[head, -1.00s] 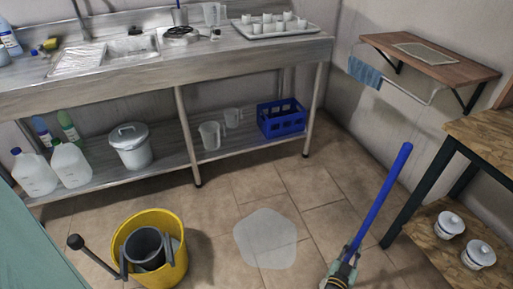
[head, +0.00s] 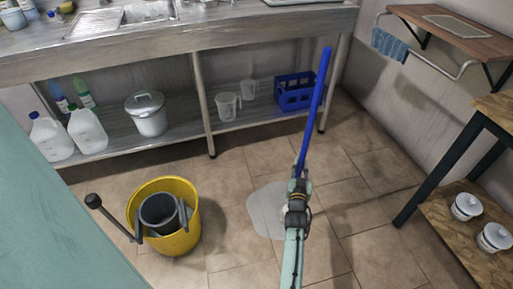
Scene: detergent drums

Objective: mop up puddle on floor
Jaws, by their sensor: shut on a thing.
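The puddle (head: 264,212) is a pale grey patch on the tiled floor in the middle of the head view. My gripper (head: 299,188) is shut on a blue mop handle (head: 322,95), which rises up and slightly right from it. My gripper and arm hide the right part of the puddle. A small whitish bit (head: 285,211) shows beside my gripper, perhaps the mop head; the rest of the mop's lower end is hidden. A yellow bucket (head: 190,238) with a grey wringer (head: 160,212) stands on the floor left of the puddle.
A steel sink bench (head: 190,42) runs along the back, its lower shelf holding white jugs (head: 88,130), a lidded pail (head: 148,115) and a blue crate (head: 296,92). A dark-legged wooden table (head: 455,168) stands right. Floor between bucket and table is mostly open.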

